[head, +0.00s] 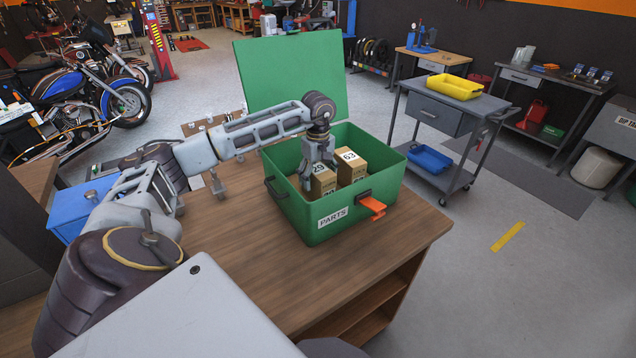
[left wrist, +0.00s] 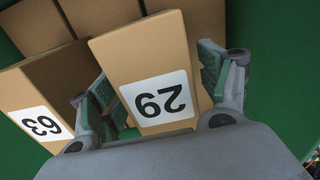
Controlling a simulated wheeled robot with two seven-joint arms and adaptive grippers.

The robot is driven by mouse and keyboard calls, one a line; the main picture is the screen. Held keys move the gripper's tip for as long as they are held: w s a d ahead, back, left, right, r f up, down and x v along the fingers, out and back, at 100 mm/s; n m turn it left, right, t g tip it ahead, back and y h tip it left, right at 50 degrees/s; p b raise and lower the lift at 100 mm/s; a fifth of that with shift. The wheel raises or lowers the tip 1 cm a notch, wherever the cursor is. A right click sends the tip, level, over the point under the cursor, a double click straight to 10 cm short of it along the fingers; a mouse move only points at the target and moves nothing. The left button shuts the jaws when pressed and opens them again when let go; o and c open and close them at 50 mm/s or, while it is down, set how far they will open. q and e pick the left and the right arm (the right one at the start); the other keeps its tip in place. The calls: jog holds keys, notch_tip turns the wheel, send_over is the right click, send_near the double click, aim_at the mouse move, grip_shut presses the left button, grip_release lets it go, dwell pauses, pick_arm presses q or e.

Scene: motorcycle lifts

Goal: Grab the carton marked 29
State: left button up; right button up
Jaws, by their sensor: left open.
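The carton marked 29 (head: 322,180) is a brown box with a white label, inside an open green bin labelled PARTS (head: 314,231). It also shows in the left wrist view (left wrist: 140,60), between the two fingers. My left gripper (head: 317,168) is open and reaches down into the bin over this carton. In the left wrist view my left gripper (left wrist: 163,95) has one finger on each side of the carton. Whether the fingers touch it I cannot tell. My right gripper is not in view.
A carton marked 63 (head: 350,165) stands beside carton 29, also in the left wrist view (left wrist: 45,98). Other cartons (left wrist: 185,14) are behind. The bin's green lid (head: 290,75) stands open; an orange latch (head: 372,205) sticks out in front. The wooden table (head: 240,255) is bare in front.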

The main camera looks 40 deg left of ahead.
pick_arm(q)
jog(key=shift+c, duration=0.3)
jog(key=c, duration=1.2)
jog(key=shift+r, duration=0.1)
jog(key=shift+r+b, duration=0.55)
jog(key=shift+r, duration=4.4)
